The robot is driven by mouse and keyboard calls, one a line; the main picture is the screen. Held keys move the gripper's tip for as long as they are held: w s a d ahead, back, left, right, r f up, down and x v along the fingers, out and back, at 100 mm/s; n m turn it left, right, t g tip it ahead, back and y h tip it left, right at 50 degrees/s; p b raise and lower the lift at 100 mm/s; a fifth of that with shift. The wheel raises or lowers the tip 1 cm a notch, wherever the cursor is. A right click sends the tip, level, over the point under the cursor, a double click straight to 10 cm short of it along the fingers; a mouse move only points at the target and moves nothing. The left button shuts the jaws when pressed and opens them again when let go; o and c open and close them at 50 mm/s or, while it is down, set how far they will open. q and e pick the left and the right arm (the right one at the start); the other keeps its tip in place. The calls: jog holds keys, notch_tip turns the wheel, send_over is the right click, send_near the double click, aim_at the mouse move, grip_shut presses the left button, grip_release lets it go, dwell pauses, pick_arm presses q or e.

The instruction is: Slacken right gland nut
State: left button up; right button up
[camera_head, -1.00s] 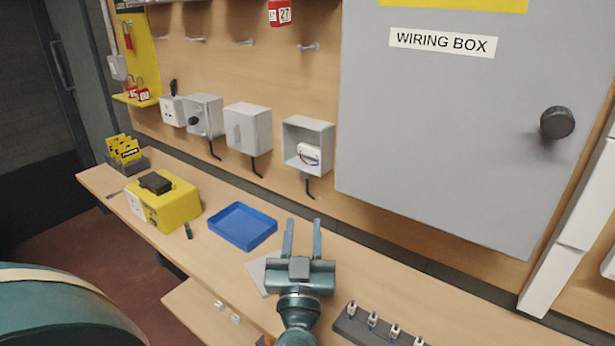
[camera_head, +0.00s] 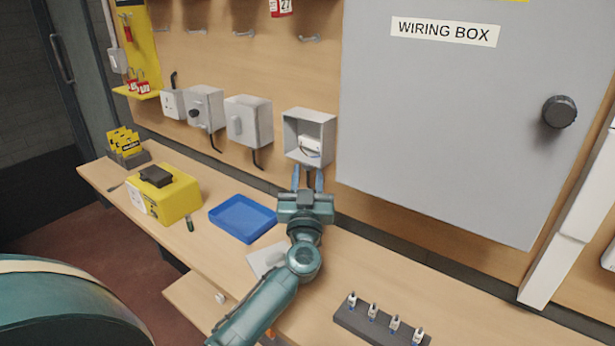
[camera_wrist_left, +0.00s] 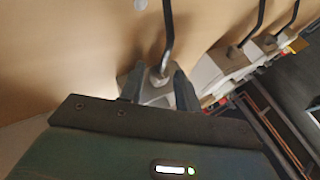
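The open grey box (camera_head: 290,140) on the wall board is the rightmost in a row of small enclosures, with white wiring inside. A dark cable leaves its underside. My left gripper (camera_head: 308,173) points up at that underside, fingers apart on either side of the cable. In the left wrist view, a small pale gland nut (camera_wrist_left: 158,78) with the cable bending out of it shows between the two dark fingertips (camera_wrist_left: 158,88). A gap seems to remain beside it; contact cannot be made out. The nut is hardly visible in the head view. My right gripper is not in view.
The large wiring box (camera_head: 435,130) stands close to the right. A closed grey box (camera_head: 248,122) with its own cable hangs to the left. Below are a blue tray (camera_head: 243,220), a yellow unit (camera_head: 165,195) and a dark rack (camera_head: 375,325) of small bottles on the bench.

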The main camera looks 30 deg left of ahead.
pick_arm(q)
jog(key=shift+c, duration=0.5)
jog(key=c, duration=0.6)
jog(key=shift+a+m+t+h+p, duration=0.1)
jog(key=shift+m+t+h+p, duration=0.2)
jog(key=shift+h, duration=0.2)
